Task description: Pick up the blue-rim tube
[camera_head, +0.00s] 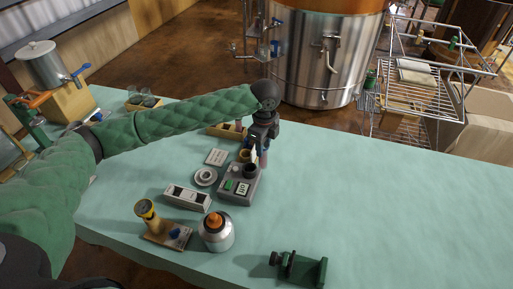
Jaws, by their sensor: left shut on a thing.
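My left gripper (259,148) reaches in from the left and points down above the back edge of a grey device (240,186) with a dark round well and a green display. It is shut on a slim, pale pinkish tube (264,159). A small blue patch shows beside the fingers, but the fingers hide most of the tube's top, so I cannot tell its rim colour for sure. I cannot tell whether the tube's lower end is clear of the device. My right gripper is not in view.
Left of the device are a white ring-shaped dish (205,176), a white card (216,157) and a white rack (187,198). The table's right side (400,200) is clear.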

